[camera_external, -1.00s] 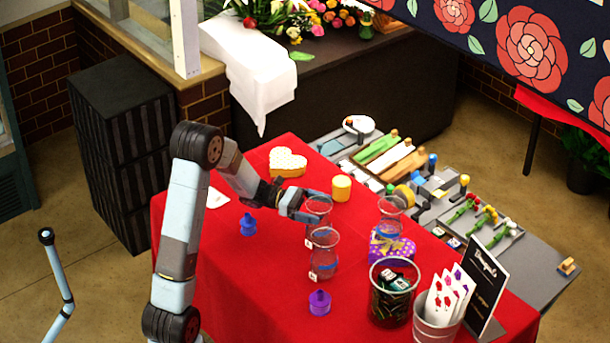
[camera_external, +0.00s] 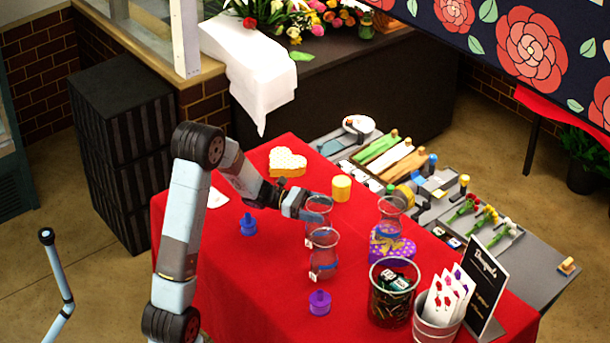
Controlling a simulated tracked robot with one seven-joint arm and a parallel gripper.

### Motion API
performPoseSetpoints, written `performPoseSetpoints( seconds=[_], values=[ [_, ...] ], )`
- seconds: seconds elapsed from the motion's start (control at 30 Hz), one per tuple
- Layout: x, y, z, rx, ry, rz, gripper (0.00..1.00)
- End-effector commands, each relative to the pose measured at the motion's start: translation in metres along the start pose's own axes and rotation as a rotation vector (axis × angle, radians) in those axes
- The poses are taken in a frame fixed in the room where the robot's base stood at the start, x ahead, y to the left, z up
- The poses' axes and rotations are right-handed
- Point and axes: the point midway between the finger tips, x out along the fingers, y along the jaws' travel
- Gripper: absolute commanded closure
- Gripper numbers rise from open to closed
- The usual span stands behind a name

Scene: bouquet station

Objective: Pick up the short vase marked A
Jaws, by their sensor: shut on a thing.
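Three clear glass vases stand on the red table. My gripper (camera_external: 311,212) is shut on the back-left vase (camera_external: 320,207), gripping it from its left side near the upper part. A second clear vase (camera_external: 324,256) stands just in front of it, with a small white tag at its lower left. The letters on the tags are too small to read. Whether the gripped vase touches the table is hard to tell.
Blue (camera_external: 248,225) and purple (camera_external: 320,302) weights are at left and front. The purple heart box (camera_external: 392,247), a dark-filled glass bin (camera_external: 394,292) and a bucket of cards (camera_external: 437,318) stand right.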

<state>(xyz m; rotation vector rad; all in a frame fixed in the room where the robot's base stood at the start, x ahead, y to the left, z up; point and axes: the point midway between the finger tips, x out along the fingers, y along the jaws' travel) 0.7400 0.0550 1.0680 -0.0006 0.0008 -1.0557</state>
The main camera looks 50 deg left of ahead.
Motion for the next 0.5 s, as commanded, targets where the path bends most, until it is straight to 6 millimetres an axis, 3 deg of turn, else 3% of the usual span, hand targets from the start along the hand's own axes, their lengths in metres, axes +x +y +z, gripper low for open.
performPoseSetpoints(
  seconds=[0.33,0.5],
  values=[
    [-0.0003,0.0002,0.0000,0.000,0.000,0.001,0.99],
    [-0.0002,0.0003,0.0006,0.001,-0.001,0.001,1.00]
  ],
)
